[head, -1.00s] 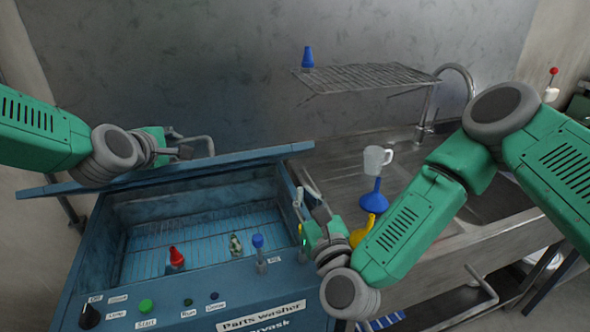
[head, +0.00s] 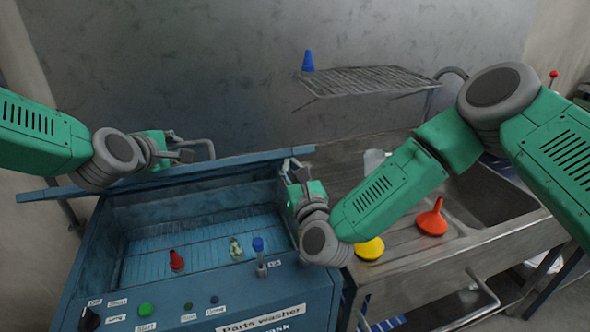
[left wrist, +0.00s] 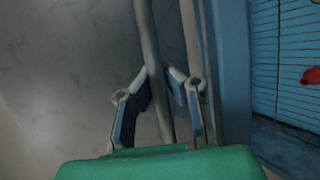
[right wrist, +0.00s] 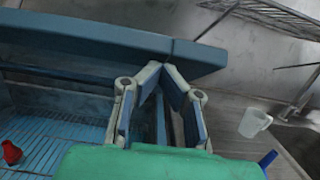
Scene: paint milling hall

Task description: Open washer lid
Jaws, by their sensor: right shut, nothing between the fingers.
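The blue parts washer (head: 318,285) stands with its lid (head: 240,160) raised, its edge slanting across the back of the open tub. The lid also shows in the right wrist view (right wrist: 100,40). A grey bar handle (head: 207,143) is on the lid's far side. My left gripper (head: 180,148) is at this handle; in the left wrist view its fingers (left wrist: 160,80) close in on both sides of the grey bar (left wrist: 150,40). My right gripper (head: 294,170) is shut and empty, by the tub's back right corner near the lid's right end; its fingertips (right wrist: 161,68) meet.
In the tub are a red bottle (head: 177,260) and a small pale-green item (head: 235,248). Right is a steel sink bench with a red funnel (head: 432,220), a yellow item (head: 370,249) and a white jug (right wrist: 254,123). A wire shelf (head: 370,82) hangs above.

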